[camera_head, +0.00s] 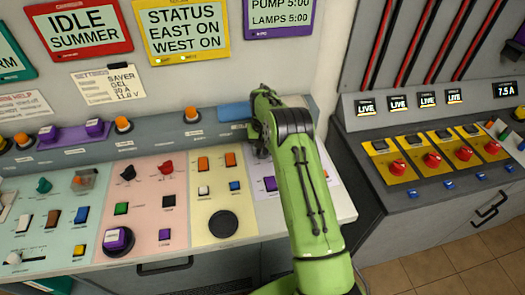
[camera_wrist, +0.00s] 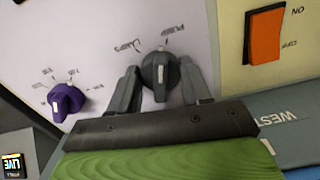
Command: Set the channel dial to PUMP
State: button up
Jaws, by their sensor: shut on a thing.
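The channel dial (camera_wrist: 158,62) is a dark grey knob with a white mark, on a pale lilac panel in the wrist view. Upside-down labels beside it seem to read LAMPS (camera_wrist: 127,46) and PUMP (camera_wrist: 172,30). The white mark runs roughly up and down in the picture; I cannot tell which label it points at. My gripper (camera_wrist: 160,88) has one finger on each side of the dial and is shut on it. In the head view my green arm hides the dial and the fingertips.
A purple knob (camera_wrist: 66,101) sits left of the dial in the wrist view, with an orange rocker switch (camera_wrist: 265,33) at upper right. In the head view, a yellow-framed screen (camera_head: 181,27) reads EAST ON, WEST ON. Red knobs (camera_head: 432,160) line the right-hand cabinet.

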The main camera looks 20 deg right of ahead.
jog(key=shift+m, duration=1.1)
jog(key=o, duration=1.1)
jog(key=shift+r, duration=0.1)
notch_tip(320, 180, up, 16)
jog(key=shift+f+p, duration=0.2)
jog(key=shift+p, duration=0.65)
